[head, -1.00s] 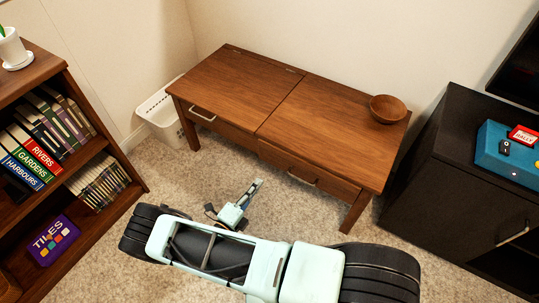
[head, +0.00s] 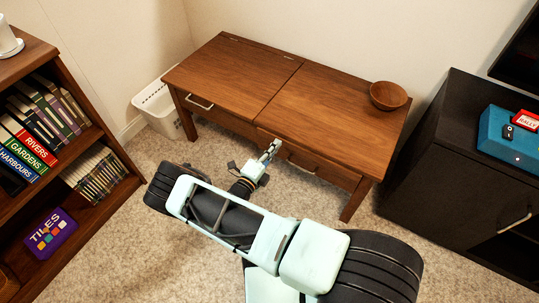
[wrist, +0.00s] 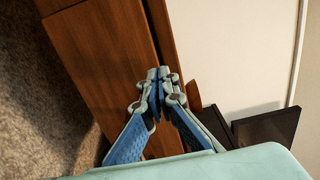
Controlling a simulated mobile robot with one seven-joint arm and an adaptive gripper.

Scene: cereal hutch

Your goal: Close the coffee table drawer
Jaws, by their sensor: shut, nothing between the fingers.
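The wooden coffee table (head: 240,75) has two front drawers. The left drawer (head: 222,115) looks flush, with a pale bar handle. The right drawer (head: 325,172) appears to stand out slightly from the table front; its handle is partly behind my gripper. My gripper (head: 275,145) is shut and empty, at the left part of the right drawer's front. In the wrist view my gripper (wrist: 164,73) has its fingertips together by a dark seam between two wooden parts of the table (wrist: 110,50). I cannot tell whether the tips touch the wood.
A wooden bowl (head: 388,96) sits on the table's right end. A white basket (head: 158,108) stands left of the table. A bookshelf (head: 75,150) is at the left, and a black cabinet (head: 455,165) at the right. Carpet (head: 120,235) is clear between bookshelf and table.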

